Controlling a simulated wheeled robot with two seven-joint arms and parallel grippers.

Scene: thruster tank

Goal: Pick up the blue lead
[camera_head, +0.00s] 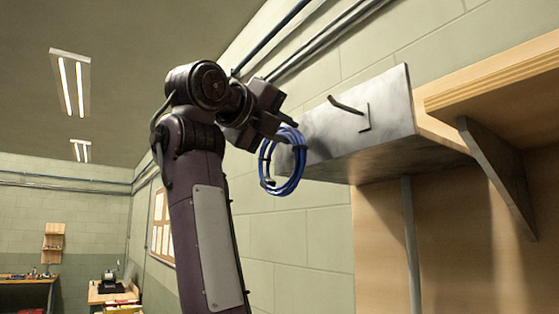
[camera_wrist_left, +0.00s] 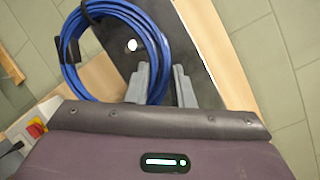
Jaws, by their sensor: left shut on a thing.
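The blue lead (camera_head: 268,170) is a round coil of blue cable with dark ties. In the head view it hangs below my left gripper (camera_head: 284,132), at the left end of a grey metal plate (camera_head: 385,118). In the left wrist view the coil (camera_wrist_left: 72,75) fills the upper left. The grey fingers of my left gripper (camera_wrist_left: 165,85) are at its right side, shut on the cable. Part of the coil's top is hidden behind the gripper in the head view. My right gripper is not in view.
A bent dark peg (camera_head: 346,105) sticks out of the plate, to the right of the coil. A wooden shelf (camera_head: 500,75) with a grey bracket (camera_head: 497,165) stands at the right. Pipes (camera_head: 325,40) run along the block wall. The space below the coil looks clear.

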